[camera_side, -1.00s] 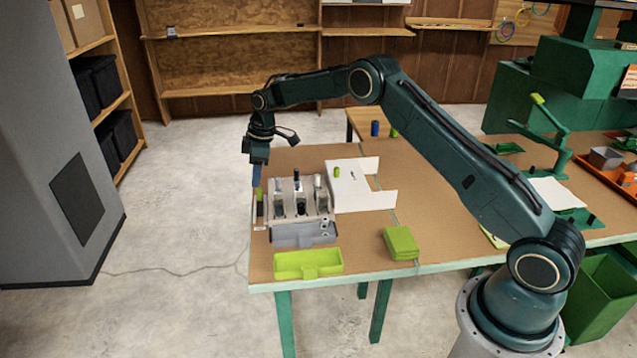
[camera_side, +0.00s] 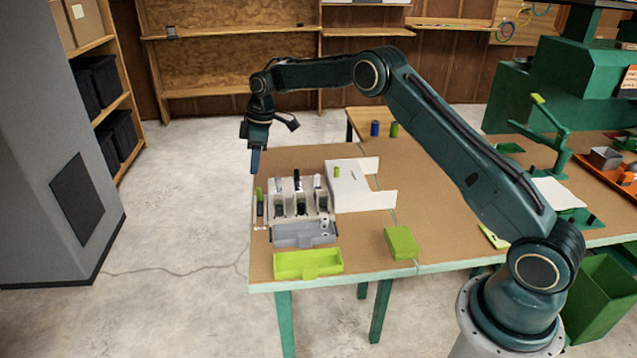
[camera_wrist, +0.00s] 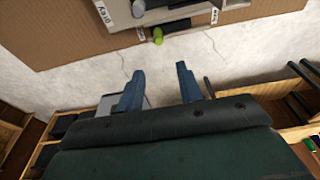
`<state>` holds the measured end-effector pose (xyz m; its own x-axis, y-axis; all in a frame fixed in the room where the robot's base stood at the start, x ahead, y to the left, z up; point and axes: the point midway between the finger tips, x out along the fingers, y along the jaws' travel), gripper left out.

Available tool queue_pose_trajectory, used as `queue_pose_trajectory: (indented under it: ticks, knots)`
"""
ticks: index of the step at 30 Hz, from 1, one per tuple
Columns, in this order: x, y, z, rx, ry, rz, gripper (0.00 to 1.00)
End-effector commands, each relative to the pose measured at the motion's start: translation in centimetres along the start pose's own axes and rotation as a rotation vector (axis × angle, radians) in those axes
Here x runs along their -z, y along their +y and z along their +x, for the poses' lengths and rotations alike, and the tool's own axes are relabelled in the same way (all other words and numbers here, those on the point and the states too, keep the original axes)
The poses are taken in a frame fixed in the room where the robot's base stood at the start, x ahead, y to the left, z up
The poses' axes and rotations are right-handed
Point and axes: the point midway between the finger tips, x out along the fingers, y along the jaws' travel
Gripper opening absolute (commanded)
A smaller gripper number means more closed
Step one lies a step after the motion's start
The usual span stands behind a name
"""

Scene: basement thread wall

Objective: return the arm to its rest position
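My gripper (camera_side: 255,162) hangs pointing down above the far left corner of the work table (camera_side: 290,265). It is clear of the table and of the grey fixture (camera_side: 298,211) there. In the wrist view my gripper (camera_wrist: 160,90) shows two blue fingers spread apart with nothing between them, so it is open and empty. Below and ahead of the fingers, the wrist view shows the bare floor (camera_wrist: 90,75), the table edge and part of the labelled fixture (camera_wrist: 145,17) with a lime-green piece (camera_wrist: 157,36).
A grey tray (camera_side: 305,236), a lime tray (camera_side: 308,266) and a lime block (camera_side: 401,243) lie near the table's front. A white panel piece (camera_side: 360,197) stands right of the fixture. A blue cylinder (camera_side: 375,128) and a green one (camera_side: 394,130) stand behind. Floor left is open.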

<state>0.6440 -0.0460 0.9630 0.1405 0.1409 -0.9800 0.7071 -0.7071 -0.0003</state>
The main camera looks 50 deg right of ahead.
Motion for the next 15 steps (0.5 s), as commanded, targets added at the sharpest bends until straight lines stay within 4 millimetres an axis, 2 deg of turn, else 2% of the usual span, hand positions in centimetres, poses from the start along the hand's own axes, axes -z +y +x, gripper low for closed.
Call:
queue_pose_trajectory:
  ticks: [4,15]
  knots:
    - [0.14,0.02,-0.80,-0.001,0.000,0.000,0.36]
    - [0.17,-0.03,-0.99,-0.001,0.000,0.001,0.36]
